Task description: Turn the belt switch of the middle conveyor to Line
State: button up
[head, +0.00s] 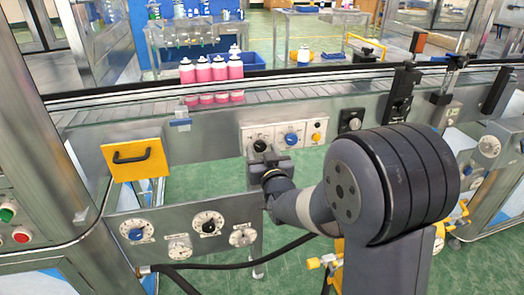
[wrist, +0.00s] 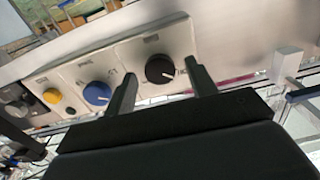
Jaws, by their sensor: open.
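A plate on the conveyor front carries a black knob (head: 260,146), a blue knob (head: 291,139) and a yellow button (head: 316,137). Its labels are too small to read, so I cannot tell which one is the belt switch. In the wrist view, the black knob (wrist: 160,69) has a white mark pointing to the lower right. My gripper (head: 264,157) is open in front of it. In the wrist view, the fingertips (wrist: 160,72) stand on either side of the black knob, and I cannot tell whether they touch it. The blue knob (wrist: 97,93) is left of the fingers.
A yellow panel with a handle (head: 135,159) is to the left. A lower panel with several dials (head: 180,247) is below.

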jog(key=shift+w+a, duration=0.1)
jog(key=shift+w, duration=0.3)
jog(key=c, duration=1)
